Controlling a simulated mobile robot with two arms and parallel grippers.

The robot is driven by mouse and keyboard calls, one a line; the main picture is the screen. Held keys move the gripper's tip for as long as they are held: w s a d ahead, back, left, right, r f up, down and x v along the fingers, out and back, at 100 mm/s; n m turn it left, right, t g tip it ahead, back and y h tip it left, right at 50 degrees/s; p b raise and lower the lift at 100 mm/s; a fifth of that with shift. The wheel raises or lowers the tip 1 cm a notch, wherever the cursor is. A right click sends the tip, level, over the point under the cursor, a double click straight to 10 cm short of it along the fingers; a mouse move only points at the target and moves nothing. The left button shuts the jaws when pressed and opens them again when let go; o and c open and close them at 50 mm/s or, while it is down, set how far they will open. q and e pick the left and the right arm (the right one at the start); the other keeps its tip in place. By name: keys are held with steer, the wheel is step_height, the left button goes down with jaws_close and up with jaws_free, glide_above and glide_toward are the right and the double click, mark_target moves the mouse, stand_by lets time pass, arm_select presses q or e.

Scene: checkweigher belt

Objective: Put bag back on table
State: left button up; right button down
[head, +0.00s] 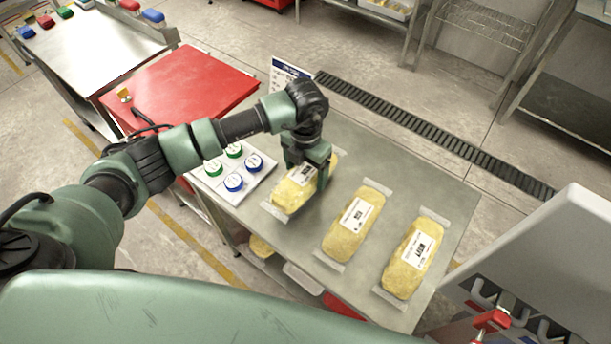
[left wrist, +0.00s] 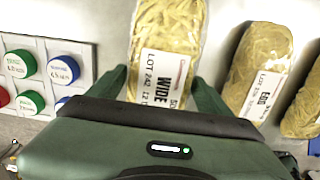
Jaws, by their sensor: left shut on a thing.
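A bag of yellow pasta with a white label (head: 291,194) lies on the steel table (head: 300,245), at the left of a row of bags. My left gripper (head: 310,172) is over its far part, shut on it, with a finger on each side. In the left wrist view the same bag (left wrist: 165,50) sits between the fingers, and its label reads "WIDE". A second bag (head: 353,225) lies to its right; its label in the left wrist view (left wrist: 262,95) seems to read "EGG". A third bag (head: 413,258) lies farther right. My right gripper is not in view.
A panel with green and blue round buttons (head: 233,173) is left of the held bag. A red surface (head: 180,88) stands beyond it. A sign (head: 287,75) stands at the table's far edge. A grey machine housing (head: 560,265) is at the right. Bare steel lies beyond the bags.

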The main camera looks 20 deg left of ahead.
mark_target(306, 179)
arm_select(q)
step_height(306, 179, down, 3)
steer(key=shift+f+p, duration=0.15)
steer(key=shift+p, duration=0.25)
steer(key=shift+f, duration=0.15)
steer(key=o, duration=2)
steer(key=shift+f, duration=0.1)
steer(key=shift+r, duration=0.45)
step_height(306, 179, up, 10)
steer(key=b, duration=0.4)
steer(key=shift+r, duration=0.7)
